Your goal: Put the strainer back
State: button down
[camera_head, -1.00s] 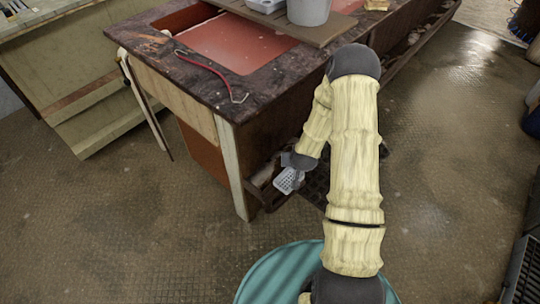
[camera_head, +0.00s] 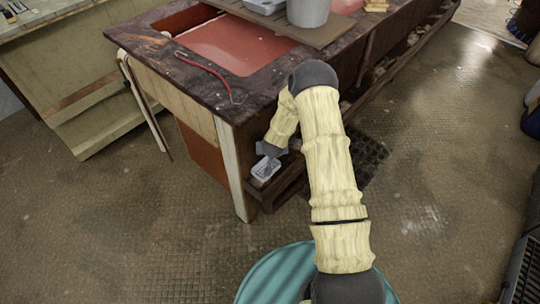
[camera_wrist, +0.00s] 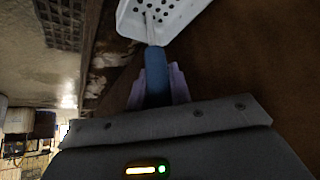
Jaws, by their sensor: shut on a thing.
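The strainer is a white, shallow piece with round holes (camera_wrist: 160,14) and a blue handle (camera_wrist: 156,78) in the wrist view. My gripper (camera_wrist: 158,98) is shut on the blue handle, and the white head extends beyond the fingers. In the head view the strainer (camera_head: 265,169) shows small and pale below my gripper (camera_head: 268,152). It is beside the near corner of the workbench, below the top and close to the low wooden shelf (camera_head: 285,186). I cannot tell whether the strainer touches the shelf.
The dark workbench top (camera_head: 150,47) carries a thin red bent rod (camera_head: 207,66), a grey bucket (camera_head: 309,12) and a board. A pale leg (camera_head: 232,165) stands at its near corner. A dark floor grate (camera_head: 368,160) lies right of my arm. Open floor extends left and right.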

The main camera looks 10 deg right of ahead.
aim_at(266, 161)
notch_tip(266, 161, down, 3)
jog(key=shift+f, duration=0.1)
jog(key=shift+w+a+f, duration=0.1)
jog(key=shift+w+f, duration=0.05)
jog(key=shift+f, duration=0.2)
jog(key=shift+f+b, duration=0.2)
jog(key=shift+b, duration=0.2)
jog(key=c, duration=1.3)
grip_release()
jog(key=shift+r, duration=0.1)
